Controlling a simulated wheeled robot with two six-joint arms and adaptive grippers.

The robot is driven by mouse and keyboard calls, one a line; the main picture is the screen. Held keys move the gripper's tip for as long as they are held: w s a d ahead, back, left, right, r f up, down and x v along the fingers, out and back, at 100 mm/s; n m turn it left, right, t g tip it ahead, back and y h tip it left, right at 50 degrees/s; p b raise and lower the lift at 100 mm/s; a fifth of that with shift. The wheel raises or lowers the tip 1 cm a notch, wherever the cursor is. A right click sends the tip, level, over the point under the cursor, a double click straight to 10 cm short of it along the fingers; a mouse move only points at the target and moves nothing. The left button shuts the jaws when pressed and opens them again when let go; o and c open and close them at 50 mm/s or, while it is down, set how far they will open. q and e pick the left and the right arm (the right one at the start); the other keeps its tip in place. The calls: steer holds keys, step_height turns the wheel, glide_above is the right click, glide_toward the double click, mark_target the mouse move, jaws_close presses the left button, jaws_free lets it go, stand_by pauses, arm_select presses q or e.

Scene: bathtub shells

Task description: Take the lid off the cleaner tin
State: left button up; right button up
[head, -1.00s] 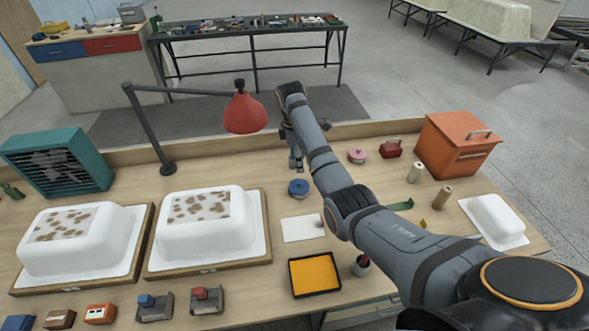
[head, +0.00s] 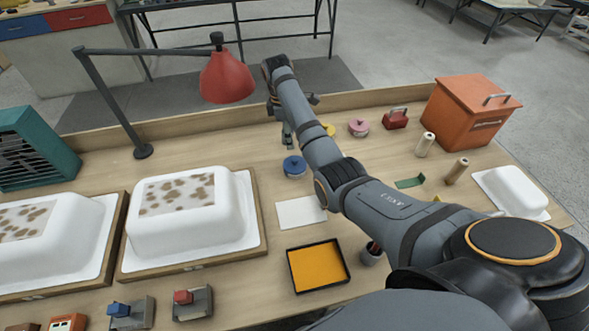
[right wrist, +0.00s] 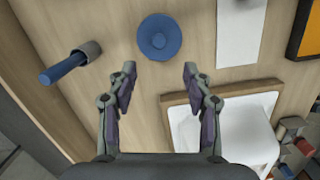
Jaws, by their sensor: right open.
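A round blue lidded tin (head: 294,166) with a knob on top stands on the workbench; I cannot read a label on it. It also shows in the right wrist view (right wrist: 159,37). A pink tin (head: 358,127) and a partly hidden yellow one (head: 329,129) stand farther right. My right gripper (right wrist: 159,76) is open and empty. Its fingers point toward the blue tin, which lies beyond the gap between the fingertips, apart from them. In the head view my right gripper (head: 287,136) is small, just behind the blue tin. My left gripper is not in view.
A red lamp (head: 228,78) stands left of my right arm. A white tub mould (head: 190,215), a white sheet (head: 301,212) and an orange tray (head: 317,268) lie nearer. In the right wrist view a blue rod with a grey collar (right wrist: 66,68) lies left of the tin.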

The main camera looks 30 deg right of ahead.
mark_target(295, 159)
steer(key=shift+f, duration=0.2)
steer(key=f, duration=0.3)
steer(key=d+f+p, duration=0.1)
steer(key=f, duration=0.6)
steer(key=shift+s+d+f+p, duration=0.15)
steer(key=shift+s+d+p, duration=0.1)
steer(key=shift+s+p, duration=0.1)
jaws_close()
